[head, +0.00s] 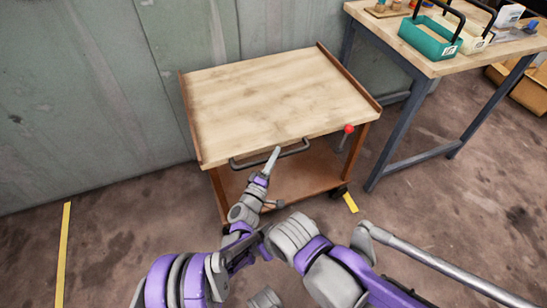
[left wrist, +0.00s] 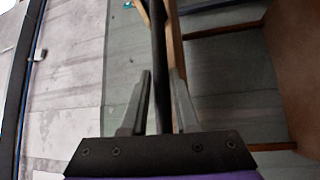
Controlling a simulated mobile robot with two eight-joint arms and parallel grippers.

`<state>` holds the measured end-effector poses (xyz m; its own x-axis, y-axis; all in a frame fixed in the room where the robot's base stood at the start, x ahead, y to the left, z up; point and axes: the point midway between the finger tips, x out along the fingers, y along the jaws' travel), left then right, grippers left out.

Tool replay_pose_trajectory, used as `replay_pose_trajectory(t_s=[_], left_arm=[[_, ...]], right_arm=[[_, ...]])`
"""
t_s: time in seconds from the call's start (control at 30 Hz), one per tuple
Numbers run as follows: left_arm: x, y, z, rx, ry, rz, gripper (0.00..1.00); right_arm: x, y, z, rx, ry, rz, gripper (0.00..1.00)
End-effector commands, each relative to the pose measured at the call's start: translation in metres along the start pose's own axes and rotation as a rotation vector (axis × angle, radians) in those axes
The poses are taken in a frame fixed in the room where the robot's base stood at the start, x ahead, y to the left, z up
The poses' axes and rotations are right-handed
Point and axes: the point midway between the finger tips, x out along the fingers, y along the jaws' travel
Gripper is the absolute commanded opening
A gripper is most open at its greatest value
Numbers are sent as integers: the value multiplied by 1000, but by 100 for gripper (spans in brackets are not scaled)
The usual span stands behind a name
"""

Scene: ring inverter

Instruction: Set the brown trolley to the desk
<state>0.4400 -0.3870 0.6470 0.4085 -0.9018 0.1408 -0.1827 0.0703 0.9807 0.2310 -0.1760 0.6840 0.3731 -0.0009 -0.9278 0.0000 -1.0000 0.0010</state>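The brown trolley (head: 205,155) stands against the wall in the head view, with a pale wooden top, brown raised sides and a lower shelf. A dark bar handle (head: 292,152) runs along its front edge. My left gripper (head: 275,152) is at this handle. In the left wrist view, the handle bar (left wrist: 159,60) lies between the two fingers of my left gripper (left wrist: 160,95), with narrow gaps beside it, so the fingers look open around it. The desk (head: 437,68) stands to the right of the trolley, with dark metal legs. My right gripper is not visible.
A red-knobbed lever (head: 348,129) stands at the trolley's front right. On the desk are a green tote (head: 430,40) and other items. Yellow floor marks lie at the left (head: 63,255) and by the trolley's front right wheel (head: 350,202). A cardboard box (head: 527,92) sits at the far right.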

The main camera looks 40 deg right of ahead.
Motion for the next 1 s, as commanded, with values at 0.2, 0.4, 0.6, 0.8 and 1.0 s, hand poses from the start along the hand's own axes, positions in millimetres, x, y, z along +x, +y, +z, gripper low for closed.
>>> replay_pose_trajectory(t_s=[0.2, 0.4, 0.6, 0.8, 1.0], left_arm=[[-1, 0, 0, 1, 0, -1, 52], [-2, -1, 0, 1, 2, -2, 52], [-24, 0, -1, 2, 3, -2, 52], [-65, 0, -1, 2, 3, -2, 52], [-97, 0, -1, 2, 2, -2, 52]], right_arm=[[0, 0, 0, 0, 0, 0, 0], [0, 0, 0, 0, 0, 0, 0], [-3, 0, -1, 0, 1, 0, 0], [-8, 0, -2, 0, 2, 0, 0], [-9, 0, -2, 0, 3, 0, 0]])
